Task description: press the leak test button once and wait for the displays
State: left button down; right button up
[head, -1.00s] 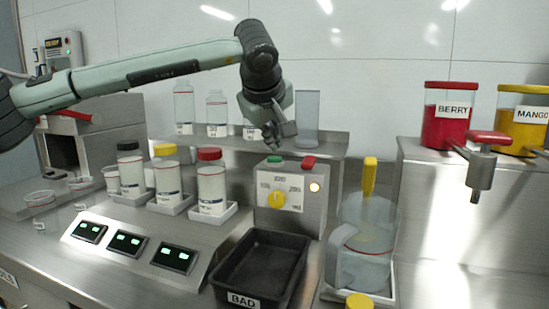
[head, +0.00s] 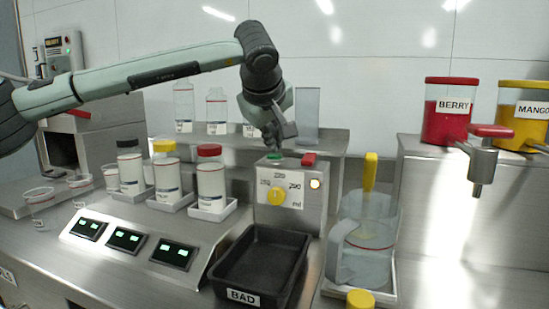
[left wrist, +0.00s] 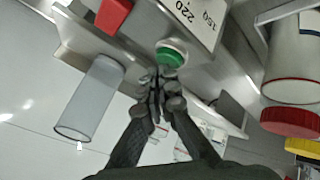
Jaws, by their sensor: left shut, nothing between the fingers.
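A steel control box (head: 318,205) stands mid-counter, with a green button (head: 275,156) and a red button (head: 309,159) on top. Its front has a yellow dial (head: 277,197) and a lit lamp (head: 314,183). I see no leak test label. My left gripper (head: 273,145) is shut and empty, pointing down just above the green button. In the left wrist view its fingertips (left wrist: 160,76) are right beside the green button (left wrist: 170,57); contact is unclear. Three small displays (head: 126,241) on the sloped panel glow green, their text too small to read. My right gripper is out of view.
Bottles with black, yellow and red lids (head: 210,178) stand left of the box. A black BAD tray (head: 262,262) lies in front, a clear jug (head: 368,245) to its right. A shelf with clear bottles (head: 217,112) is behind. Berry (head: 444,120) and mango jars stand right.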

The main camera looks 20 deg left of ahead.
aim_at(274, 155)
pick_arm(q)
jog(key=shift+f+b, duration=0.5)
dwell(0.8)
jog(key=shift+r+p, duration=0.6)
jog(key=shift+r, duration=0.35)
jog(key=shift+r, duration=0.1)
jog(key=shift+r+p, duration=1.75)
jog(key=shift+r, duration=0.7)
